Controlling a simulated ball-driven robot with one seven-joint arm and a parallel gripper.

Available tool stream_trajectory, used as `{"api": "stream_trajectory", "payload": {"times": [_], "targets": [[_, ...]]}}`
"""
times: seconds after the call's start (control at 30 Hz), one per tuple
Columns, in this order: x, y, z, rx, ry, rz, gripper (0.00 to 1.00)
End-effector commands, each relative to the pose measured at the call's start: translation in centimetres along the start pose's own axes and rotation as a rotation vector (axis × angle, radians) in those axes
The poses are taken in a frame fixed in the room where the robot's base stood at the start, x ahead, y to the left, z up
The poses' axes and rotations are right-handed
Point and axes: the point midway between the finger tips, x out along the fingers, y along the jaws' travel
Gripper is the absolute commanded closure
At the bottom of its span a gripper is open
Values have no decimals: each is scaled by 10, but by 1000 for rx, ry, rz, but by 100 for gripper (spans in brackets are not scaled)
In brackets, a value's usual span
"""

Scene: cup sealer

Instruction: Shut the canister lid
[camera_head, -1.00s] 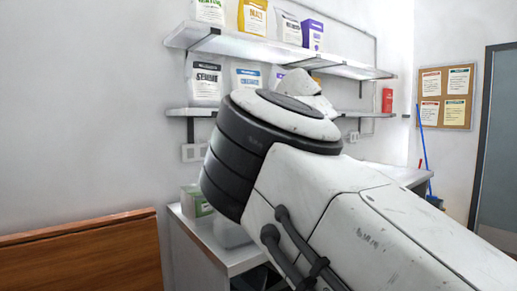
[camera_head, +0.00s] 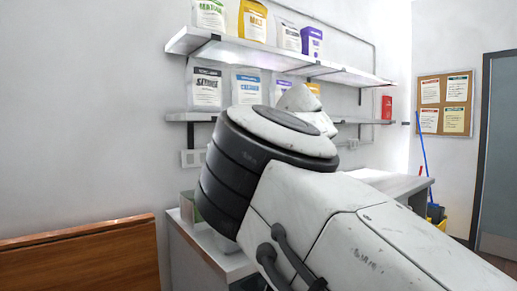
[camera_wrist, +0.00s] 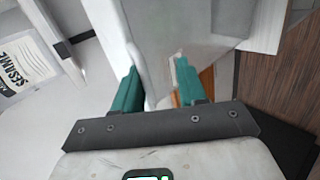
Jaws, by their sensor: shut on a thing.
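In the wrist view my gripper (camera_wrist: 157,84) has two teal fingers, one on each side of a pale grey-white, panel-like part that looks like the canister lid (camera_wrist: 150,52). The fingers are shut on it. The lid runs up and away from the fingers, and its far end leaves the picture. I cannot make out its hinge or the canister's rim. In the head view my arm hides my gripper, and I cannot make out the canister or its lid behind it.
A white counter (camera_head: 212,256) stands behind my arm. Shelves (camera_head: 275,60) with several bags are on the wall above. A green and white box (camera_head: 187,207) is partly hidden by my arm. A brown wooden panel (camera_head: 80,262) is at the lower left.

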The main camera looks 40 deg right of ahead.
Motion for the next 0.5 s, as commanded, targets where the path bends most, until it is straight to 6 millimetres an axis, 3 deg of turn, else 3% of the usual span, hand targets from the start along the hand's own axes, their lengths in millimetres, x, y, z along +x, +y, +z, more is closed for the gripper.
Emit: {"api": "stream_trajectory", "payload": {"times": [0.5], "targets": [[-6, -1, -1, -2, 0, -3, 64]]}}
